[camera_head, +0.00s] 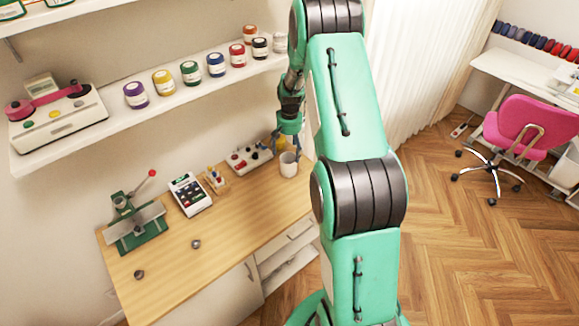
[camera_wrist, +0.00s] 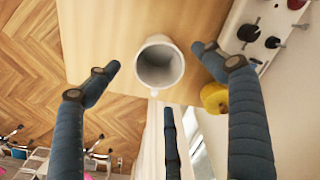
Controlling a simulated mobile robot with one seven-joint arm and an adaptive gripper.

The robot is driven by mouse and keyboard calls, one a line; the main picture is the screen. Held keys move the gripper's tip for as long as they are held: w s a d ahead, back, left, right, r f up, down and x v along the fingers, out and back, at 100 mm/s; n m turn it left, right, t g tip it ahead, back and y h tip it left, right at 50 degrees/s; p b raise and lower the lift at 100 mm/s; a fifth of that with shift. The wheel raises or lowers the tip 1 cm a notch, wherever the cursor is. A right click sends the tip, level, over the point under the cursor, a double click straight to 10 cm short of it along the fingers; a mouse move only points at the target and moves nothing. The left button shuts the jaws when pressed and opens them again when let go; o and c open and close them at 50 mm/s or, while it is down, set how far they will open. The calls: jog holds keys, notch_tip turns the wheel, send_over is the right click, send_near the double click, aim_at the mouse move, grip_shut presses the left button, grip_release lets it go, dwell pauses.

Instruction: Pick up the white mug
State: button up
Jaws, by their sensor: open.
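The white mug (camera_head: 288,164) stands upright near the far right end of the wooden table (camera_head: 228,240) in the head view. In the wrist view the mug (camera_wrist: 160,64) is seen from above, its round opening facing the camera, with a small handle at its lower edge. My gripper (camera_head: 285,138) is just above the mug in the head view. In the wrist view my gripper (camera_wrist: 156,58) is open, with dark fingers on the left and right of the mug and a third finger below it. No finger visibly touches the mug.
A white box with dark knobs (camera_head: 249,157) stands left of the mug; it also shows in the wrist view (camera_wrist: 262,30). A yellow object (camera_wrist: 214,97) lies close to the right finger. A shelf with paint jars (camera_head: 190,72) hangs above the table.

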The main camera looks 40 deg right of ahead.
aim_at(288, 161)
jog(key=shift+f, duration=1.2)
jog(key=shift+a+f+b, duration=0.1)
jog(key=shift+f+b, duration=0.2)
jog(key=shift+f, duration=2.25)
jog(key=shift+c, duration=0.5)
jog(key=c, duration=1.4)
jog(key=shift+c, duration=0.2)
jog(key=shift+r, duration=0.1)
